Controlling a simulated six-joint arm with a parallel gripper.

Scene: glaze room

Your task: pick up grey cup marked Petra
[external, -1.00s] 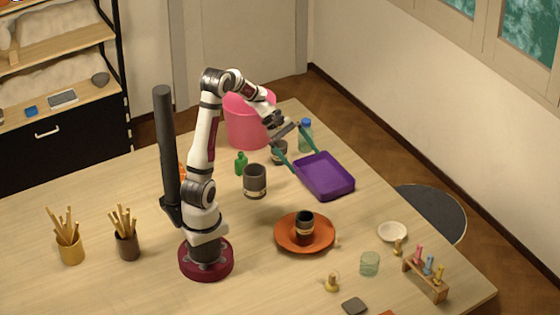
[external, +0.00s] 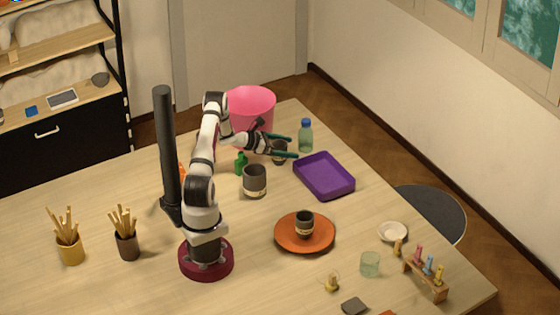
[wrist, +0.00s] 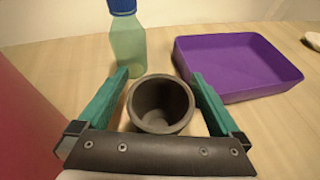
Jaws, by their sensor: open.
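A dark grey cup (external: 279,147) stands upright at the back of the table. In the wrist view this cup (wrist: 160,104) sits between the two green fingers of my gripper (wrist: 160,75), with a gap on each side. My gripper (external: 294,146) is open, level and low around the cup, and partly hides it in the external view. A second grey cup (external: 255,182) with a pale band stands nearer my base. A third grey cup (external: 304,222) stands on the orange plate (external: 286,241). I cannot read a name on any of the cups.
A pink bucket (external: 251,100), a green bottle (external: 241,164), a blue-capped bottle (external: 305,137) and a purple tray (external: 325,190) surround the back cup. A white bowl (external: 392,232), a glass (external: 370,264) and a peg rack (external: 426,281) stand front right.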

